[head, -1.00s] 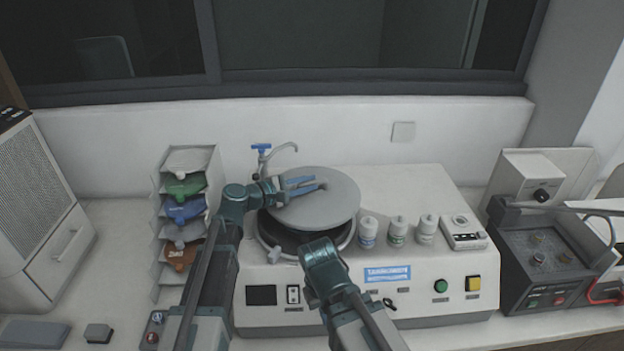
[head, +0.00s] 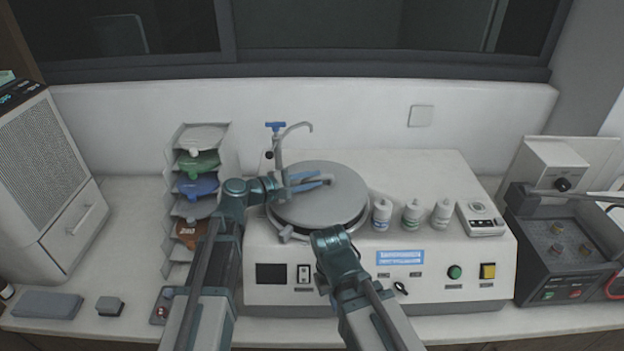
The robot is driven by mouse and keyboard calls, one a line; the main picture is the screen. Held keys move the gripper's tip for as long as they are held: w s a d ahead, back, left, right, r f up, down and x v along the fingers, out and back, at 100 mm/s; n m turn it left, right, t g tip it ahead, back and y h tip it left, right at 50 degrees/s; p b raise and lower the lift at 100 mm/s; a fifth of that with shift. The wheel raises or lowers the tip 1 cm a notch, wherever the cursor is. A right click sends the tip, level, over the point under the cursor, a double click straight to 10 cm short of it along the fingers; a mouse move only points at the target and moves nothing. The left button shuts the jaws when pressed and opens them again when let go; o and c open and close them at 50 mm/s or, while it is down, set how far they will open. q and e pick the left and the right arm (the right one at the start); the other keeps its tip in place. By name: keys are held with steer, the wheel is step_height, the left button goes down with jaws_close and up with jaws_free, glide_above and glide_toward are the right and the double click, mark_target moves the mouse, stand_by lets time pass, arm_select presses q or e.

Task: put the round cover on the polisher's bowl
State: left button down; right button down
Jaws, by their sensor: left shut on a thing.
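The round grey cover (head: 338,203) lies over the bowl (head: 355,232) of the white polisher (head: 440,175). It looks about level and hides the bowl's inside; the bowl's rim shows at the front. I cannot tell whether the cover rests fully on the rim. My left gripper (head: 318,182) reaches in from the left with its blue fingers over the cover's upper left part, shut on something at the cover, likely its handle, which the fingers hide. My right arm ends in front of the bowl; its fingertips are hidden.
A tap with a blue handle (head: 276,127) stands behind the bowl. Several white bottles (head: 411,214) and a small control box (head: 482,218) stand right of it. A rack of coloured discs (head: 196,187) is on the left. Another machine (head: 560,250) is at the far right.

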stand_by(0.4)
arm_select(q)
steer(key=c, duration=0.7)
jaws_free()
steer(key=p+v, duration=0.3)
steer(key=v, duration=1)
steer(key=shift+s+a+r, duration=0.15)
steer(key=shift+s+a, duration=0.1)
steer(key=shift+a, duration=0.1)
